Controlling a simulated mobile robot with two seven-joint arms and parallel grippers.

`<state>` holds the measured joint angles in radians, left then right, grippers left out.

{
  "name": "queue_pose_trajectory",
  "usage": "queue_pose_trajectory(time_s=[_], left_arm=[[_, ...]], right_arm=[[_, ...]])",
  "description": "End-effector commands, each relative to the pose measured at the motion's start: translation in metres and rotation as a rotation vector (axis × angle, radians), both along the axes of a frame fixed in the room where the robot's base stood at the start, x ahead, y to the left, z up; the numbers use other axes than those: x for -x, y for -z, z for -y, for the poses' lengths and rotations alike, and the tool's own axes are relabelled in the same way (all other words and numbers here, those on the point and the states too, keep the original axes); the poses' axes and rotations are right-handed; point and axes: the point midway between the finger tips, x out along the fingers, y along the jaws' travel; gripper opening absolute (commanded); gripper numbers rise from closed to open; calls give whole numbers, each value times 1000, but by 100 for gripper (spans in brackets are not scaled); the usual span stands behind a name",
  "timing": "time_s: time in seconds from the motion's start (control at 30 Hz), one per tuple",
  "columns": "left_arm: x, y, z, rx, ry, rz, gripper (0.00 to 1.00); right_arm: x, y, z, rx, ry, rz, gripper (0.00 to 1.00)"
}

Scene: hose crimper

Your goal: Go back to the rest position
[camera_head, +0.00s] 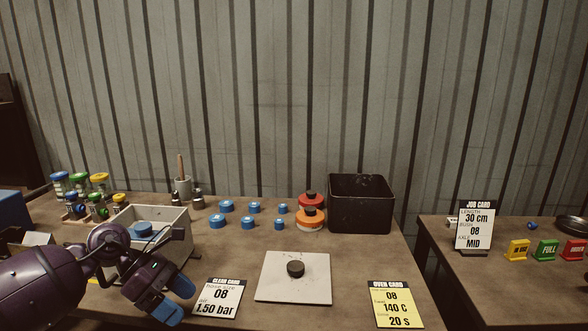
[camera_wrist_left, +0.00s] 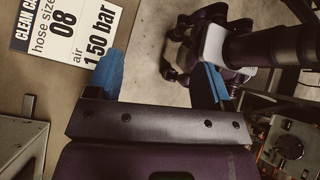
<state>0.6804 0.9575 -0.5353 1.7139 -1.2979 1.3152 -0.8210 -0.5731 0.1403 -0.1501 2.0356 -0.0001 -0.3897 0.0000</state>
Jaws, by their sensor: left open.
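My left gripper (camera_head: 174,299) is in the lower left of the head view, at the front part of the bench, with its blue fingertips pointing down and right. It is open with nothing between the fingers, and the left wrist view shows its two blue fingertips (camera_wrist_left: 158,80) well apart. It is beside the clean card (camera_head: 217,298) and in front of the grey box (camera_head: 165,222) that has a blue part in it. My right gripper is in neither view.
A white plate with a black knob (camera_head: 293,277) and the yellow oven card (camera_head: 395,305) lie to the right. Several blue caps (camera_head: 248,223), orange and red pieces (camera_head: 310,219) and a black bin (camera_head: 360,204) stand behind. A gap separates the second bench (camera_head: 490,280).

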Motion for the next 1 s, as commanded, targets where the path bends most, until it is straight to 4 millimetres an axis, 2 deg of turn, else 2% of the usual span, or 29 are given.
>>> queue_pose_trajectory(time_s=[0.03,0.1,0.2,0.3,0.4,0.57,0.77,0.87,1.0], left_arm=[[12,12,18,110,-52,-64,74],[22,20,37,254,-138,-149,74],[35,27,58,453,-275,-288,74],[44,32,70,645,-426,-443,74],[51,39,72,829,-589,-611,74],[59,58,59,1102,-871,-901,74],[79,102,23,1416,-1249,-1286,74],[98,132,2,1563,-1445,-1484,74],[138,180,-26,1760,-1722,-1763,74]], right_arm=[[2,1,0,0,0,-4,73],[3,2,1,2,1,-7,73],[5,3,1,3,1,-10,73],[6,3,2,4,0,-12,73],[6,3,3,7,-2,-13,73],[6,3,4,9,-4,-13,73],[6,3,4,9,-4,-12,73],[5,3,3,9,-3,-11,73],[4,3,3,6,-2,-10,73]])
